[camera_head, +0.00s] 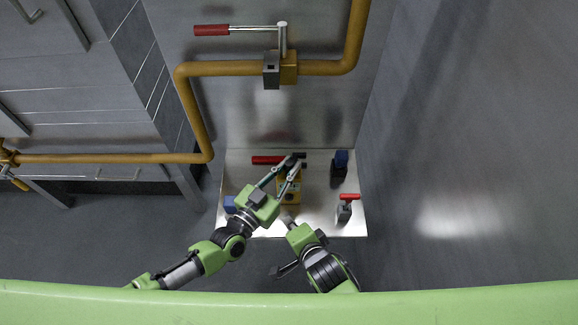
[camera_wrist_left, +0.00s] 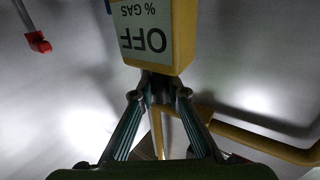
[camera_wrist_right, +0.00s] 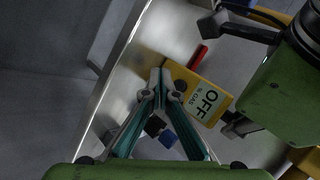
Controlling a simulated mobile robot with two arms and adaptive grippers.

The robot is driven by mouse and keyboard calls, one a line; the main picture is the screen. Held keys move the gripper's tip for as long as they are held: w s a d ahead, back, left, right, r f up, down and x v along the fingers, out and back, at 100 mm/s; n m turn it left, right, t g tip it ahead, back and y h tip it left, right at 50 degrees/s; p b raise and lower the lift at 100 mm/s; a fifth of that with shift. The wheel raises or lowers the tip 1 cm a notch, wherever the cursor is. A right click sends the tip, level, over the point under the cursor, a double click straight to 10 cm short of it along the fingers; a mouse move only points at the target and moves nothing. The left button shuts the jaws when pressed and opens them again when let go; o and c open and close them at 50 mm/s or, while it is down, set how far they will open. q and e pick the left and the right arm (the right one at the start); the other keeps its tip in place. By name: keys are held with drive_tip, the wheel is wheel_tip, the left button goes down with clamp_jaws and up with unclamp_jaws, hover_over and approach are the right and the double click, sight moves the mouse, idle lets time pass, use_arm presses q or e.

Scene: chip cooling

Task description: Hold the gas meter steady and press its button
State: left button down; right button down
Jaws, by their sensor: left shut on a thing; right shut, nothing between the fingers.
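The yellow gas meter (camera_head: 290,196) is on the metal table, partly covered by my left gripper in the head view. Its screen reads OFF and % GAS upside down in the left wrist view (camera_wrist_left: 184,38). In the right wrist view the meter (camera_wrist_right: 222,77) shows a dark round button (camera_wrist_right: 180,86). My left gripper (camera_head: 300,160) is shut on the meter at one end. The contact is partly hidden. My right gripper (camera_wrist_right: 158,78) is shut and empty, its tips close to the meter's button end. I cannot tell whether they touch it.
A red cylinder (camera_head: 267,160) lies at the back of the table. A blue-and-black item (camera_head: 341,162) and a red-handled item (camera_head: 346,206) stand to the right, and a blue item (camera_head: 230,204) is at the left. A yellow pipe (camera_head: 220,69) with a red-handled valve runs along the wall.

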drive_tip(key=shift+w, duration=3.05)
drive_tip(key=shift+s, duration=0.1)
drive_tip(key=shift+s+d, duration=0.1)
drive_tip(key=shift+s, duration=3.3)
